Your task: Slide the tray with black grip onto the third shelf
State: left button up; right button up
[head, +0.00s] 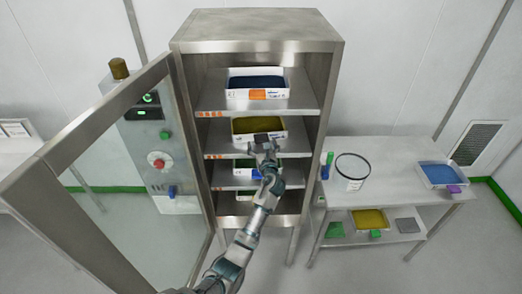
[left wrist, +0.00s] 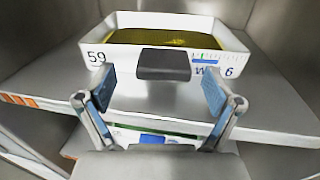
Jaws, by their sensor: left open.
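The white tray with yellow contents (head: 241,138) sits on the second shelf from the top of the open steel cabinet. In the left wrist view this tray (left wrist: 125,60) has a black grip (left wrist: 163,64) in the middle of its front wall, with the marks 59 and W 6 beside it. My left gripper (head: 264,150) is at the tray's front; in the left wrist view (left wrist: 155,92) it is open, its blue-padded fingers spread wider than the grip. The grip shows between and just beyond the fingertips, apart from them. My right gripper is out of view.
A blue tray (head: 238,92) is on the shelf above and a green tray (head: 241,173) on the shelf below. The glass cabinet door (head: 110,165) stands open at left.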

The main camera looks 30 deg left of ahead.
pick_arm(q)
jog(key=a+v, duration=0.1)
jog(key=v, duration=0.9)
jog(key=shift+s+d+f, duration=0.2)
jog(key=shift+s+d, duration=0.05)
jog(key=shift+s, duration=0.3)
